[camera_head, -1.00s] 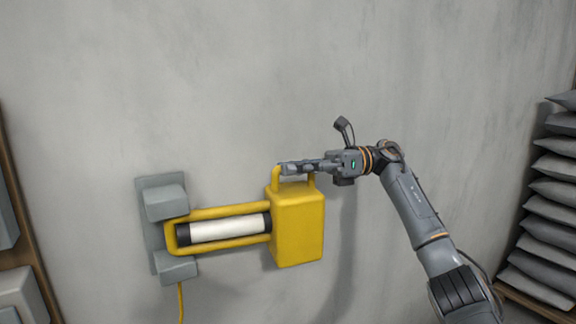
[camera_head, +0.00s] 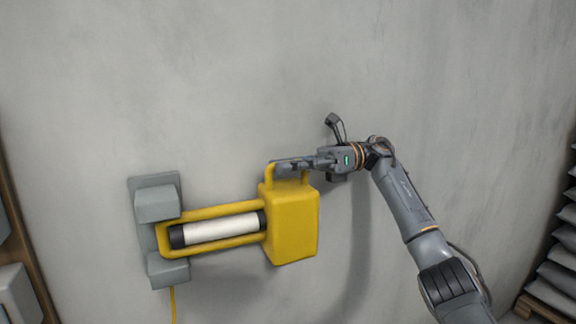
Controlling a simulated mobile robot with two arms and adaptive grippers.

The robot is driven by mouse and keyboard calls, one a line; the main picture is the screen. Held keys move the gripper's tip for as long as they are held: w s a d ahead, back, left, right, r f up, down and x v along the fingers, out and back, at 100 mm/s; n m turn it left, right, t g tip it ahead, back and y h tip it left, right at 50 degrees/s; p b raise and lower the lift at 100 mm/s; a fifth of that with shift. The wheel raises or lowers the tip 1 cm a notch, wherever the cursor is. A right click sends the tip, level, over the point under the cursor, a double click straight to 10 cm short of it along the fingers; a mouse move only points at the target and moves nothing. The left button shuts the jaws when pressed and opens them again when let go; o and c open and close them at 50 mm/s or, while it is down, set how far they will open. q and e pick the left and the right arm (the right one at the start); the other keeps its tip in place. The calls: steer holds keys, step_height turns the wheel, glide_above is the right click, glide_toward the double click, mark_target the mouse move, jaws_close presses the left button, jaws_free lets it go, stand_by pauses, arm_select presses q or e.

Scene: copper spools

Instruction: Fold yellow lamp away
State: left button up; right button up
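The yellow lamp (camera_head: 291,226) reaches out to the right from a grey wall bracket (camera_head: 158,205). Its white tube (camera_head: 220,228) with dark ends lies inside a yellow frame, and a boxy yellow head with a loop handle (camera_head: 268,175) is at the right end. My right gripper (camera_head: 287,168) is at the handle on top of the head, its fingers lying across the loop. The fingers overlap in this view, so I cannot tell whether they are closed on the handle. My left gripper is not in view.
A yellow cable (camera_head: 173,304) hangs below the bracket. Shelving with grey boxes (camera_head: 15,290) stands at the left edge, and stacked grey sacks (camera_head: 556,272) on a pallet stand at the right. The grey wall between is bare.

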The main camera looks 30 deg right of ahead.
steer(key=shift+o, duration=0.2)
steer(key=shift+d, duration=0.25)
steer(key=s+d, duration=0.2)
steer(key=d, duration=0.9)
steer(key=shift+d, duration=0.2)
stand_by(0.4)
